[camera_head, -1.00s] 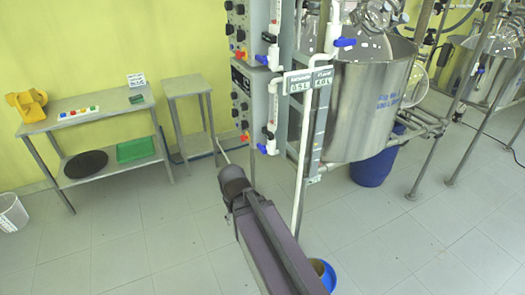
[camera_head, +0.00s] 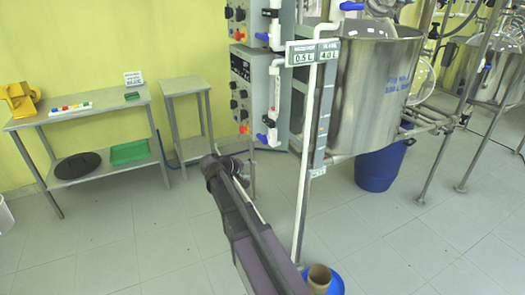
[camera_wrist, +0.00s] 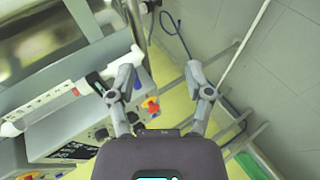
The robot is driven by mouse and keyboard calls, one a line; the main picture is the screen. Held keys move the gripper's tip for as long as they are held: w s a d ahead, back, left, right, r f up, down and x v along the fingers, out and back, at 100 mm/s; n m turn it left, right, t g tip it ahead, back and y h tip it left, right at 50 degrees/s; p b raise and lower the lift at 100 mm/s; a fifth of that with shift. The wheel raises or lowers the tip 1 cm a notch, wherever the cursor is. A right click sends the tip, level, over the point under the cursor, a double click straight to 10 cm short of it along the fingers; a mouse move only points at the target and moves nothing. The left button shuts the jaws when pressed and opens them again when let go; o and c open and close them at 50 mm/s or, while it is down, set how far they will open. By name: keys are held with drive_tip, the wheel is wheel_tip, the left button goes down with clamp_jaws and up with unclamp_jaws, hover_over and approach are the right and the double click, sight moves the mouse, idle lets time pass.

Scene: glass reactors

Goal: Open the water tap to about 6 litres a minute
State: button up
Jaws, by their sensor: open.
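Several blue-handled taps sit on the white pipework by the steel reactor; I cannot tell which is the water tap. One blue handle (camera_head: 351,6) is on the tall white pipe, and two others are at the control boxes, an upper (camera_head: 262,37) and a lower (camera_head: 262,138). A small sign (camera_head: 313,52) on the pipe appears to read 0.5 L and 4.0 L. In the wrist view my gripper (camera_wrist: 162,80) is open and empty, with a blue part (camera_wrist: 137,82) close by its left finger. In the head view my arm hides the fingers.
Control boxes (camera_head: 240,95) with knobs stand left of the steel reactor (camera_head: 375,90). A red-and-yellow knob (camera_wrist: 151,105) shows near my left finger. A blue drum (camera_head: 380,168) is under the reactor, and a blue bucket (camera_head: 335,284) is beside my arm.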

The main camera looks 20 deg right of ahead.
sight(260, 140)
drive_tip(key=w+d+n+t+h+b, duration=0.1)
drive_tip(key=w+n+t+h+b, duration=0.2)
drive_tip(key=w+b, duration=0.5)
drive_tip(key=w+t+h, duration=0.1)
drive_tip(key=w+h, duration=0.1)
drive_tip(key=w, duration=0.3)
drive_tip(key=shift+f+b, duration=0.2)
drive_tip(key=shift+b, duration=0.1)
drive_tip(key=shift+d, duration=0.1)
drive_tip(key=x, duration=1.3)
drive_tip(key=shift+w+d, duration=0.15)
drive_tip(key=shift+d, duration=0.15)
clamp_jaws()
